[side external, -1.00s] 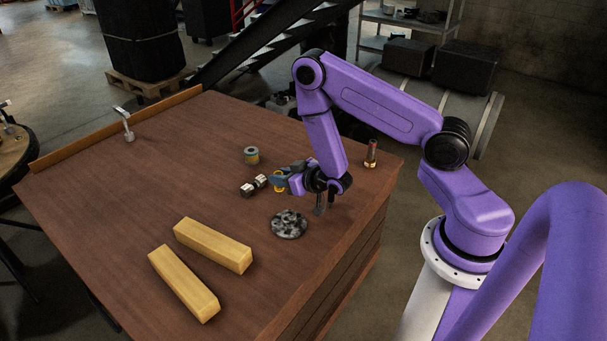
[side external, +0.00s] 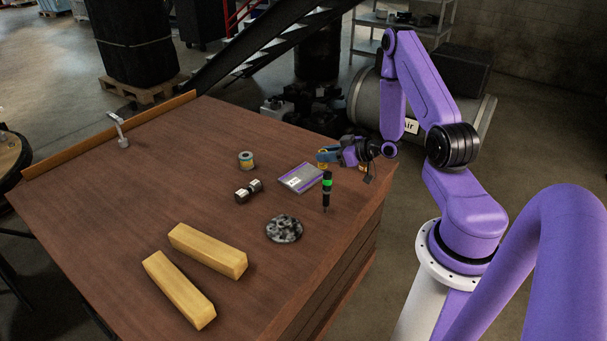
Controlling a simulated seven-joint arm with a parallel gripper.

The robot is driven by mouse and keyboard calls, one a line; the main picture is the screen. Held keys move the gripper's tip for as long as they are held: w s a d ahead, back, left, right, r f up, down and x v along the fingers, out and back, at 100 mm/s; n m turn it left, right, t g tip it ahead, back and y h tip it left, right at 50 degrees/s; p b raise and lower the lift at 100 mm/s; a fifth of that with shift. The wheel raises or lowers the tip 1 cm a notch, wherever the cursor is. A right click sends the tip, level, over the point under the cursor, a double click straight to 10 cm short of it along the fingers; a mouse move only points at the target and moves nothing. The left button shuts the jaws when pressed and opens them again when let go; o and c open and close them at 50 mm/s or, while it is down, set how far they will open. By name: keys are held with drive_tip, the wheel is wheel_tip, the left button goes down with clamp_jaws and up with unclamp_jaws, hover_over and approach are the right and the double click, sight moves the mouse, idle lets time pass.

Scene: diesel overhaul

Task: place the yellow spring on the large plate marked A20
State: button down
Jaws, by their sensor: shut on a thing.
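My gripper (side external: 327,157) is shut on a small yellow thing, which looks to be the yellow spring (side external: 322,166). The fingers hide much of it. My gripper holds it at the right part of the table, just beyond a flat grey plate (side external: 300,178). The plate has purple edges and a pale label too small to read, so I cannot tell whether it is A20. The spring appears above the table, beside the plate in the picture; its exact height is unclear.
A black cylinder with a green band (side external: 326,190) stands upright by the plate's right corner. A mottled disc (side external: 284,229), a dark shaft-like part (side external: 249,191), a small banded cylinder (side external: 246,160) and two yellow blocks (side external: 208,250) lie around. The table's left half is mostly clear.

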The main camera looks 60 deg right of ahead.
drive_tip(key=w+d+f, duration=0.2)
drive_tip(key=w+f, duration=0.1)
drive_tip(key=w, duration=0.1)
drive_tip(key=w+d+f, duration=0.2)
drive_tip(key=w+f, duration=0.1)
drive_tip(key=w+d+f, duration=0.2)
drive_tip(key=w+f, duration=0.1)
drive_tip(key=w, duration=0.1)
drive_tip(key=shift+w+d+f, duration=0.1)
drive_tip(key=shift+w+f, duration=0.05)
drive_tip(key=shift+w, duration=0.15)
drive_tip(key=shift+w+d+f, duration=0.1)
drive_tip(key=shift+w+f, duration=0.1)
drive_tip(key=shift+f, duration=1.55)
drive_tip(key=shift+f, duration=0.15)
drive_tip(key=c, duration=0.8)
unclamp_jaws()
drive_tip(key=shift+c, duration=0.2)
